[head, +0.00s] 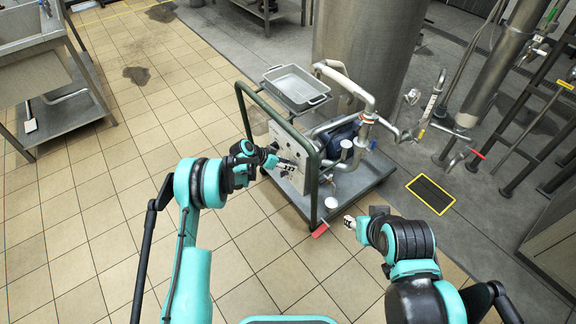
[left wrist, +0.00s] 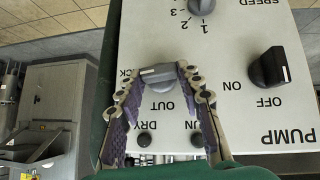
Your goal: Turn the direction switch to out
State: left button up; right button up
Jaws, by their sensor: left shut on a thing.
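The direction switch (left wrist: 158,76) is a dark grey knob on a pale control panel (left wrist: 230,115), which appears upside down in the left wrist view. The word OUT is printed beside the knob, with another label partly hidden by a finger. The knob's grip lies roughly crosswise in that view; its exact setting is hard to read. My left gripper (left wrist: 158,84) is shut on the knob, one finger on each side. In the head view my left gripper (head: 288,166) is at the face of the panel. My right gripper (head: 349,222) is apart from the cart, pointing left; its jaws are too small to judge.
The pump knob (left wrist: 268,68) and speed knob (left wrist: 200,7) sit close by on the panel. The cart's green tube frame (head: 312,190) rises beside the panel. A metal tray (head: 297,105) is on top. A large steel tank (head: 365,50) stands behind. Tiled floor is clear to the left.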

pick_arm(q)
jog(key=shift+n+g+h, duration=0.3)
jog(key=shift+g, duration=0.1)
dwell(0.3)
jog(key=o, duration=1.2)
jog(key=shift+w, duration=0.1)
jog(key=shift+c, duration=0.2)
jog(key=shift+a, duration=0.1)
jog(key=v, duration=1.2)
jog(key=shift+w, duration=0.1)
jog(key=shift+c, duration=0.3)
